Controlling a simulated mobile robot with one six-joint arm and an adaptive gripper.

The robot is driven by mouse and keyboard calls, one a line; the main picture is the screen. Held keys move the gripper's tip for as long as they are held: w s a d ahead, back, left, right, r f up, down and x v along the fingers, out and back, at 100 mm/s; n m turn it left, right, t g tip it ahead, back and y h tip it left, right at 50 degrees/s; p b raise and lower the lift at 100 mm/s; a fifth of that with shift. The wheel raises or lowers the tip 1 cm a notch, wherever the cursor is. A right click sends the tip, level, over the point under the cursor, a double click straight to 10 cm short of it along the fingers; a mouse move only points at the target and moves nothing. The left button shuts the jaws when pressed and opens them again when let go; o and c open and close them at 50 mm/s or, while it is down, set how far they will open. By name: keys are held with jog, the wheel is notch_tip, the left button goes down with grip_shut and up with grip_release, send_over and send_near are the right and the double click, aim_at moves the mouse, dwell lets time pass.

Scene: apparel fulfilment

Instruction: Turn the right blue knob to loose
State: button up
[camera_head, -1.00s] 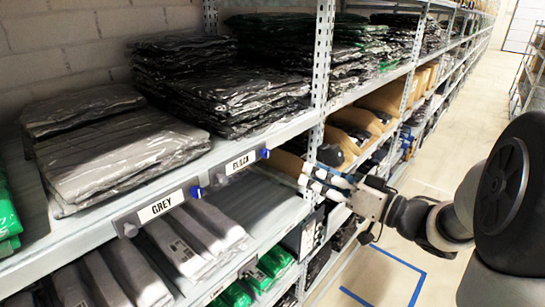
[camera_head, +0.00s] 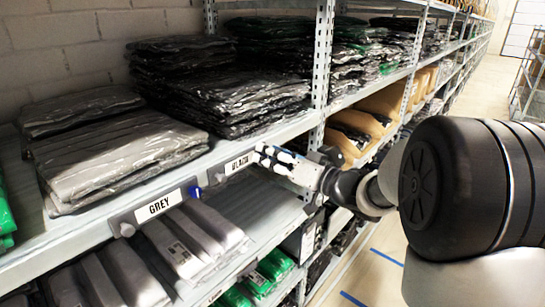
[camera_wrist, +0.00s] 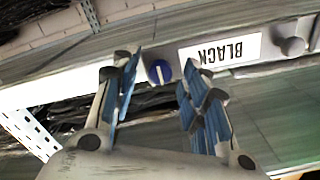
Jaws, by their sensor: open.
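The right blue knob (camera_wrist: 159,72) is round with a white line on it. It sits on the shelf's front rail beside the BLACK label (camera_wrist: 220,50), which appears upside down in the wrist view. My gripper (camera_wrist: 157,66) is open, its blue-padded fingers to either side of the knob in that view. I cannot tell whether they touch it. In the head view my gripper (camera_head: 267,155) covers this knob and stands at the right end of the BLACK label. The left blue knob (camera_head: 194,192) is visible right of the GREY label (camera_head: 159,206).
Grey knobs sit left of the GREY label (camera_head: 124,229) and by the BLACK label (camera_wrist: 293,46). Bagged garments (camera_head: 120,150) fill the shelf above the rail, and more lie below. A perforated upright (camera_head: 322,70) stands close behind my gripper.

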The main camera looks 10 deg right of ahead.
grip_shut()
dwell(0.4)
jog(key=shift+n, duration=0.3)
jog(key=shift+a+n+b, duration=0.1)
jog(key=shift+n+b, duration=5.5)
jog(key=shift+n, duration=3.1)
